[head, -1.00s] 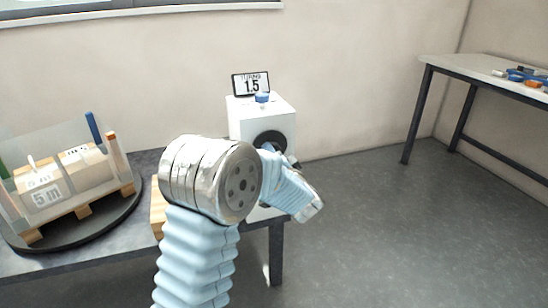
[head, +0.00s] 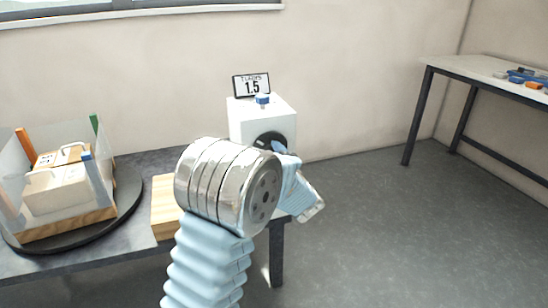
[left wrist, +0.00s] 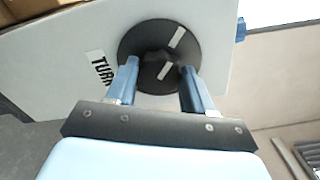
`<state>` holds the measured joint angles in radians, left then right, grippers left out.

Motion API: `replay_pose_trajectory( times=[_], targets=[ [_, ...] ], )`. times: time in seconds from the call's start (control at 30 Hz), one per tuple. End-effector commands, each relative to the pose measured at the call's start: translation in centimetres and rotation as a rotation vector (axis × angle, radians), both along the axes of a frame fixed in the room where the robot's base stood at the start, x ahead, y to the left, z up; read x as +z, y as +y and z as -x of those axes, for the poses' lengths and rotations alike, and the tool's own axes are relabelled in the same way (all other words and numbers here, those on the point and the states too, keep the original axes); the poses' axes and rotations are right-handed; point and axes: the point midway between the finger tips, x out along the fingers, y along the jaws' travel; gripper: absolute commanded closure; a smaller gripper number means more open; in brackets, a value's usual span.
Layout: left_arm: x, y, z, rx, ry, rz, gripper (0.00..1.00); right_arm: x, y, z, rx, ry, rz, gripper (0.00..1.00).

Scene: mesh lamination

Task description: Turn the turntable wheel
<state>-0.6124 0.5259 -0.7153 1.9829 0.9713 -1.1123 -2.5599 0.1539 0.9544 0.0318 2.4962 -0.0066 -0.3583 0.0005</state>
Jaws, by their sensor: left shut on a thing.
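The turntable wheel is a black round knob with a white stripe (left wrist: 133,45) on the face of a white box; it also shows in the head view (head: 268,138), partly hidden by my arm. The box (head: 248,115) carries a small sign reading "1.5" (head: 251,86) and a blue button (head: 262,100). In the left wrist view my left gripper (left wrist: 158,72) has its blue fingers on either side of the knob's raised grip, shut on it. The round dark turntable (head: 130,205) stands at the left with a wooden pallet and boxes on it. My right gripper is out of view.
A wooden block (head: 164,208) lies on the dark table (head: 150,160) between the turntable and the box. A second table (head: 480,67) with blue and orange items stands at the far right. Grey floor lies open between the tables.

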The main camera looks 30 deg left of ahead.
Motion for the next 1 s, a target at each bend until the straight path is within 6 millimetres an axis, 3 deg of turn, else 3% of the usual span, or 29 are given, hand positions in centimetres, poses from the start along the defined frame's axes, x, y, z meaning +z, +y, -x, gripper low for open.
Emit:
replay_pose_trajectory(
  times=[0.6, 1.0],
  targets=[
    [0.26, -0.40, -0.20, -0.002, 0.433, -0.377, 0.79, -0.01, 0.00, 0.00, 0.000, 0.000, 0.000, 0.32],
    [0.33, -0.31, -0.23, 0.000, 0.612, -0.526, 0.79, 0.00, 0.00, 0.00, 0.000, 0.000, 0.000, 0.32]
  ],
)
